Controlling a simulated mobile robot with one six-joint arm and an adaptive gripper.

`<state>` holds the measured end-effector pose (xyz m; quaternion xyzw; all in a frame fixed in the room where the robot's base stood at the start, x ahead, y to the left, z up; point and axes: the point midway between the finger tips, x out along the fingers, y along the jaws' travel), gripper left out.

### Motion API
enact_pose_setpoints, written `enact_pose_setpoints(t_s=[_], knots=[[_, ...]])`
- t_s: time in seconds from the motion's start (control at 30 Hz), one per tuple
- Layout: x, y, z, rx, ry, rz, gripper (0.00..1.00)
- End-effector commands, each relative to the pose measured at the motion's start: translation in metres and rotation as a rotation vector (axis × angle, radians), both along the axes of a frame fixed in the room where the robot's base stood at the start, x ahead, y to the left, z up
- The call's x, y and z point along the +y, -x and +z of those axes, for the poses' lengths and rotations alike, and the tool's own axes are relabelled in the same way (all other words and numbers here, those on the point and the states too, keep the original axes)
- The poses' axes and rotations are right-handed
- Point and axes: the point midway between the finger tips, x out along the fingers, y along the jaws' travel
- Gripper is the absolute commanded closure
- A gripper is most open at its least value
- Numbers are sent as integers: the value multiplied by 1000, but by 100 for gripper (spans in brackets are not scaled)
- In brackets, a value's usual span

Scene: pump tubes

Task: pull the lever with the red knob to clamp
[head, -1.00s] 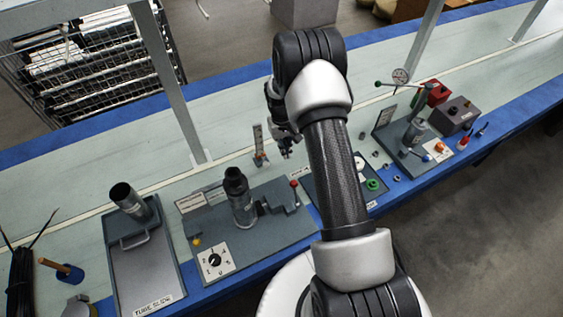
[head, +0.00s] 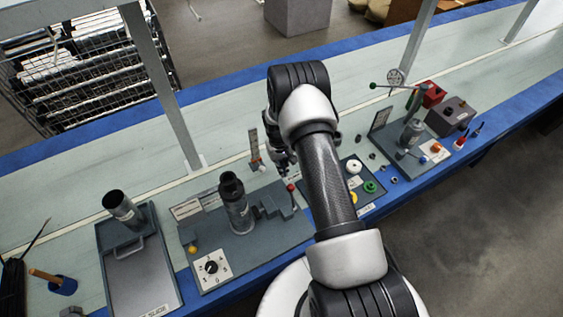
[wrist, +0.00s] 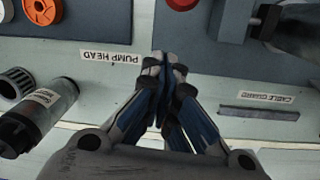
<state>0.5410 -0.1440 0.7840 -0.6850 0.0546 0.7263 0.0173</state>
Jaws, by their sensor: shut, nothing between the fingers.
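The lever's red knob (head: 291,188) stands at the right end of the grey clamp fixture (head: 268,244), on a short thin rod that looks roughly upright. A dark upright cylinder (head: 236,208) stands on the same fixture, left of the lever. My gripper (head: 284,166) is just behind the knob in the head view, partly hidden by my arm. In the wrist view my gripper (wrist: 165,64) is shut with its fingertips together and empty. A red round knob (wrist: 182,3) is cut by the top edge there, apart from the fingertips.
A panel with coloured knobs (head: 370,186) lies right of the fixture. A tube tray (head: 140,270) is at left. A small upright gauge plate (head: 254,144) stands behind the fixture. A grey post (head: 163,95) rises behind. The bench behind the fixture is mostly clear.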

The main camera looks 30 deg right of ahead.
Motion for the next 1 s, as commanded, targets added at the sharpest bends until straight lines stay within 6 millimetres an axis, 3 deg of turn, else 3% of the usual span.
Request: enact_pose_setpoints(t_s=[0.07,0.43,1.0], knots=[[-1,2,-21,2,0,0,100],[3,35,-3,0,0,-1,100],[3,33,-1,-15,1,0,100]])
